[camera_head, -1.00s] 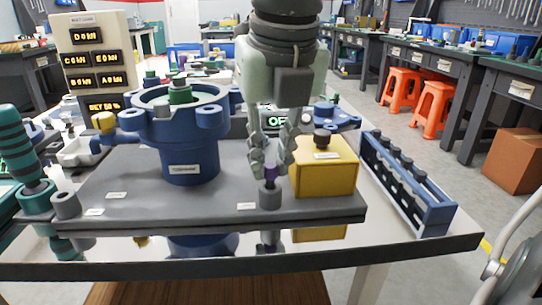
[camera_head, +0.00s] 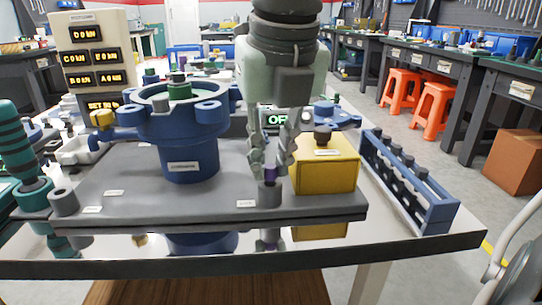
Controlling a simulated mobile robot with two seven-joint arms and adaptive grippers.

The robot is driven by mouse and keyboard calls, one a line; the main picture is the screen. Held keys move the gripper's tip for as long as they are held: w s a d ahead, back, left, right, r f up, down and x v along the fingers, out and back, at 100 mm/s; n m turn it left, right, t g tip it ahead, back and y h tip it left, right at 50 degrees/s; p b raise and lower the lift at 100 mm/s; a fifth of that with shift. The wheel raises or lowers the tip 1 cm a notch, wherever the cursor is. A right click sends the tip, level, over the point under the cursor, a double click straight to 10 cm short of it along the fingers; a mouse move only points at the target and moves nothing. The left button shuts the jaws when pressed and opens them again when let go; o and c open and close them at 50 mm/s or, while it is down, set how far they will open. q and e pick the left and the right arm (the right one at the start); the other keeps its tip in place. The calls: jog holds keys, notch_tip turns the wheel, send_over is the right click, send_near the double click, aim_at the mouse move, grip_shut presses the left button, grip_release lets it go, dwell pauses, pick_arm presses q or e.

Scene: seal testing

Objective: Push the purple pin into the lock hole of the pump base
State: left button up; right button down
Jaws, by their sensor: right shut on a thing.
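The purple pin (camera_head: 270,173) stands upright at the top of a grey cylindrical socket (camera_head: 269,195) at the front of the dark grey pump base (camera_head: 140,203). My right gripper (camera_head: 269,170) comes down from above. Its fingers are on both sides of the pin, shut on it. The lower end of the pin is hidden by the socket, so its depth cannot be told. My left gripper is out of view.
A blue pump body (camera_head: 189,158) stands left of the gripper on the base. A yellow box with a dark knob (camera_head: 326,176) stands close on the right. A blue rack (camera_head: 433,213) lies further right. A teal striped part (camera_head: 16,150) stands at far left.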

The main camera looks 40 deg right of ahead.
jog(key=shift+f+b, duration=0.35)
jog(key=c, duration=1.4)
grip_release()
jog(key=shift+o, duration=0.2)
jog(key=shift+r, duration=0.15)
jog(key=shift+r+p, duration=2.75)
jog(key=shift+r, duration=1.65)
